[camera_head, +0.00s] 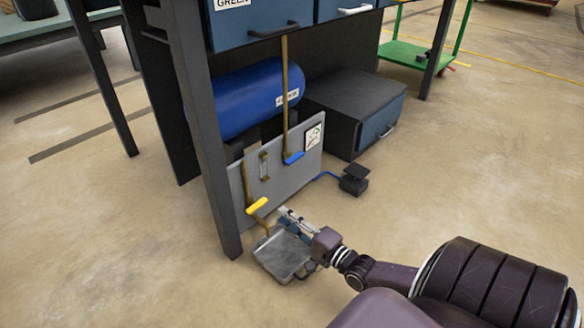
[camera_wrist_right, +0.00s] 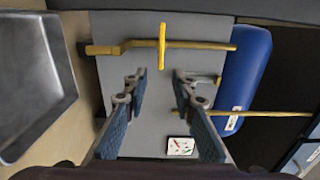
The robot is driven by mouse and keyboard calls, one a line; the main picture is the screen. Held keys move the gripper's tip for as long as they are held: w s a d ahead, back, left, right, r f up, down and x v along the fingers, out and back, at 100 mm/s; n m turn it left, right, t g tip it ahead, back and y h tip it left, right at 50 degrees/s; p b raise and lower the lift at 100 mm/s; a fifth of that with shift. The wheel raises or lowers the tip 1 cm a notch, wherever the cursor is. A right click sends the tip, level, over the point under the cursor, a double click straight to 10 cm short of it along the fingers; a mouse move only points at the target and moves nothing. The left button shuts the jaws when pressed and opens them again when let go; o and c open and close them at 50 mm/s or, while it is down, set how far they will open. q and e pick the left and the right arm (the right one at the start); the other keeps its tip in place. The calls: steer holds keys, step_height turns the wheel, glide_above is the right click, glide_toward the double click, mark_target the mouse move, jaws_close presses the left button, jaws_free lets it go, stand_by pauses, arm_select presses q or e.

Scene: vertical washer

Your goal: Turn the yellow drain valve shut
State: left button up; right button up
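The yellow drain valve handle (camera_head: 257,206) is on the brass pipe low on the grey panel, above a metal tray. In the right wrist view the yellow handle (camera_wrist_right: 163,45) lies crosswise to its pipe (camera_wrist_right: 200,46), just beyond my fingertips. My right gripper (camera_head: 288,217) is to the right of the handle in the head view, over the tray. In the right wrist view my right gripper (camera_wrist_right: 158,80) is open and empty, its fingers spread to either side of the handle's line. Whether a fingertip touches the handle cannot be told. My left gripper is not in view.
The grey panel (camera_head: 285,172) carries a blue valve handle (camera_head: 293,158) on another pipe. A blue tank (camera_head: 245,98) is behind it. The metal tray (camera_head: 283,258) is on the floor below. A dark bench leg (camera_head: 213,180) stands left of the valve. A small black pedal (camera_head: 354,182) is right.

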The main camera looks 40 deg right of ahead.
steer(key=shift+s+d, duration=0.1)
steer(key=shift+s, duration=0.9)
